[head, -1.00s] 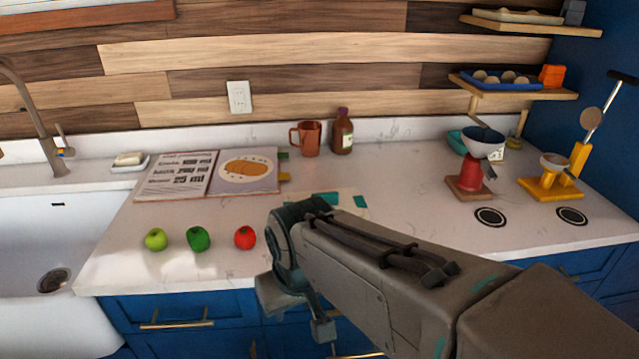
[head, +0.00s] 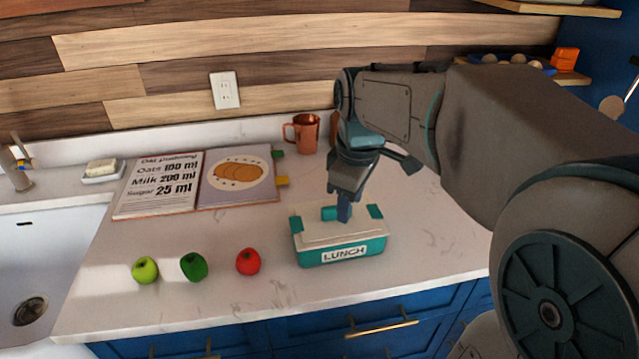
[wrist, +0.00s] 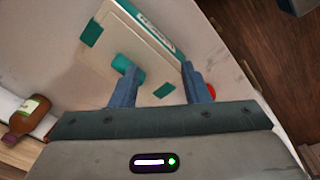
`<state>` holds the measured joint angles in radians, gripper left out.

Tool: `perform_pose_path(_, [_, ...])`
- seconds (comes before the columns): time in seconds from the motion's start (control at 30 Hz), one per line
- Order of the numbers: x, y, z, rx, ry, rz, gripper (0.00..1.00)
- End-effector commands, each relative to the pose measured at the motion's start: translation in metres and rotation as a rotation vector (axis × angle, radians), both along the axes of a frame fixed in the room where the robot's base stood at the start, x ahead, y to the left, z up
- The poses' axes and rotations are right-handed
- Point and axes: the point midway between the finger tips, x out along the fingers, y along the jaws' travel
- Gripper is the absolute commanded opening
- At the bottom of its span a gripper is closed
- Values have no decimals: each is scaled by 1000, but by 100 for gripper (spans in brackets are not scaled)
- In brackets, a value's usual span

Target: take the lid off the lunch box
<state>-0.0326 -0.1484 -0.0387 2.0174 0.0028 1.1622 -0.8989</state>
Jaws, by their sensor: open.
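The lunch box (head: 341,254) is a teal box marked LUNCH, standing on the counter near its front edge. Its cream lid (head: 318,232) with teal corner clips lies on top, and a teal handle (head: 329,213) rises from the lid's middle. My gripper (head: 344,212) points down just above the lid, beside the handle in the head view. In the wrist view my gripper (wrist: 160,85) is open, with its two fingers apart and the handle (wrist: 126,69) near the left finger. I cannot tell whether a finger touches the handle. The lid (wrist: 140,52) appears seated on the box.
A red tomato-like item (head: 248,261), a dark green item (head: 193,267) and a green apple (head: 145,270) stand left of the box. An open recipe book (head: 160,185) and a copper mug (head: 303,134) are behind. The counter right of the box is clear.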

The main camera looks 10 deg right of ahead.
Motion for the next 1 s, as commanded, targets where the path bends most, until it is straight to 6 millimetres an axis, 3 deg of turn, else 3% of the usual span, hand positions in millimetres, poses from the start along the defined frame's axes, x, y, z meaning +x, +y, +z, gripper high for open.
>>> perform_pose_path(0.03, [17,0,8,-11,18,104,42])
perform_pose_path(0.2, [58,0,25,-35,66,434,42])
perform_pose_path(0.47, [87,2,32,-45,103,694,42])
perform_pose_path(0.57, [89,2,24,-46,106,717,42])
perform_pose_path(0.8, [88,3,-23,-44,108,717,42])
perform_pose_path(1.0, [89,2,-49,-46,105,716,42])
